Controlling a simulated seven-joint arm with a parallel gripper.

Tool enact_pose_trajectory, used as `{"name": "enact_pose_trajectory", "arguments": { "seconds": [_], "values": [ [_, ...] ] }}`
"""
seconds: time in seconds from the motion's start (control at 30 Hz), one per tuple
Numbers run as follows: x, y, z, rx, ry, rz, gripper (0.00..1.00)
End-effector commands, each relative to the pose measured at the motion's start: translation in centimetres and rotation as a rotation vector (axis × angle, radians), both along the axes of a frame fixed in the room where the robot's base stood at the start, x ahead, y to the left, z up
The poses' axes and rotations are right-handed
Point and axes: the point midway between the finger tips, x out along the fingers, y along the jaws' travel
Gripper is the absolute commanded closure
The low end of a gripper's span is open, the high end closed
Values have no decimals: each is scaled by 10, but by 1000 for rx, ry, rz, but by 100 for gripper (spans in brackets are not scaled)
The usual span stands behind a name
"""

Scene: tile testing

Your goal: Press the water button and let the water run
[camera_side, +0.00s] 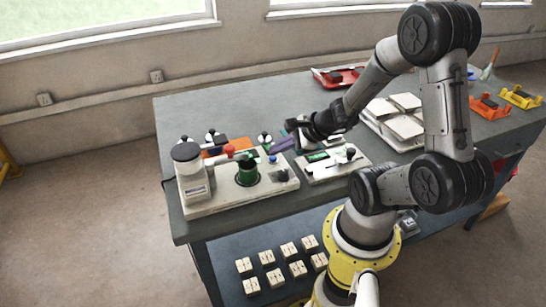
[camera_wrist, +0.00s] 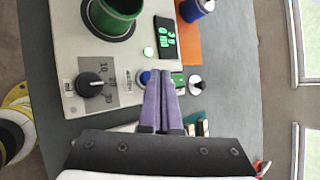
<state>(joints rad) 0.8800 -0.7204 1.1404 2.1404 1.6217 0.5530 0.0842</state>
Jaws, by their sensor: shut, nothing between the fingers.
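A pale machine panel (camera_side: 220,200) carries a blue button (camera_side: 272,158), which also shows in the wrist view (camera_wrist: 145,78) beside the fingertips, partly covered by the left finger. My gripper (camera_side: 271,148) has purple fingers. They are shut with nothing between them, and their tips (camera_wrist: 161,72) are at the blue button; I cannot tell whether they touch it. A green cup (camera_side: 246,170) stands on the panel, also at the top of the wrist view (camera_wrist: 113,22).
A black knob (camera_wrist: 92,84) sits left of the fingers. A jar with a dark lid (camera_side: 189,170) stands at the panel's left end. A second pale device (camera_side: 325,172) is right of the panel. Stacked white tiles (camera_side: 385,125) lie farther right.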

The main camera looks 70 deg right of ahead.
Motion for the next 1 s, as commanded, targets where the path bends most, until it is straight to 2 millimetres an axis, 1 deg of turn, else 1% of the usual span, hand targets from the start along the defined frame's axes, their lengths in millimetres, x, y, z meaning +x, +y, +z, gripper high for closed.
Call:
{"name": "enact_pose_trajectory", "arguments": {
  "seconds": [0.37,1.0],
  "values": [
    [0,0,-1,0,0,0,100],
    [0,0,-8,0,0,0,100]
  ]
}}
